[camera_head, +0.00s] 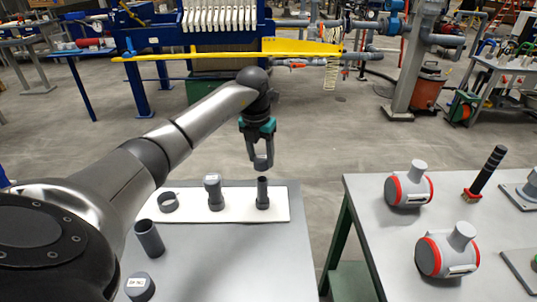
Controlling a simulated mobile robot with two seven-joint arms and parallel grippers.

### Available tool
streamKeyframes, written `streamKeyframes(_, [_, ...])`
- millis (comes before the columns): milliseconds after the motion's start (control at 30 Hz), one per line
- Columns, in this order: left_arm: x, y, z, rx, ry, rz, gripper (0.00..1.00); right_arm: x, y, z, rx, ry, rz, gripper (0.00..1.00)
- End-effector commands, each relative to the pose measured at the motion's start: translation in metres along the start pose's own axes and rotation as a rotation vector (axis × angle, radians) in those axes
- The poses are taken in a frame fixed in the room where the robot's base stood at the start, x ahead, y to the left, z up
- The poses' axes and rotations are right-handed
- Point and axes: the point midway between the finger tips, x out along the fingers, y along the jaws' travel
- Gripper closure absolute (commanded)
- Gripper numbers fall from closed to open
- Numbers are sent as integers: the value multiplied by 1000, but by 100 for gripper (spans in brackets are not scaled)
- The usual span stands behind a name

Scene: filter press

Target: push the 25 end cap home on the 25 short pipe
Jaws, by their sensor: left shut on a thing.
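My left gripper (261,165) points straight down, its fingers close together at the tips. It is shut on a small grey piece, which I take to be the 25 end cap; the piece is hard to tell apart from the fingertips. Just below the tips stands a slim dark grey pipe (263,190), upright with a wider foot, which I take to be the 25 short pipe. It stands on the right part of a white board (238,207). Whether the held piece touches the pipe's top I cannot tell. My right gripper is not in view.
On the board also stand a grey fitting (213,192) and a dark ring (168,202). A wider pipe (149,238) and a labelled cap (140,287) are on the grey table (235,265). A second table (365,220) at right holds red-banded grey bodies (408,187). A floor gap separates the tables.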

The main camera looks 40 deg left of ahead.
Motion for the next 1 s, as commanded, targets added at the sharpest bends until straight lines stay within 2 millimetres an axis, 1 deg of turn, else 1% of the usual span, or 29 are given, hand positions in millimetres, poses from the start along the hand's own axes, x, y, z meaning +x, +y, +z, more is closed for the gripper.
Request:
streamKeyframes(267, [17, 0, -2, -2, 0, -1, 100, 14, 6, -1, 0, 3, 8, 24])
streamKeyframes(500, [42, 0, -7, -1, 1, -1, 100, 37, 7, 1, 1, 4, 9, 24])
streamKeyframes(633, [54, 0, -8, 0, 1, -1, 100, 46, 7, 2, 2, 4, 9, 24])
streamKeyframes(767, [58, 0, -9, -1, 0, -1, 100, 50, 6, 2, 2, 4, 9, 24])
streamKeyframes(1000, [57, 0, -9, -1, 0, -1, 100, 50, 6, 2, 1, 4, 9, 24])
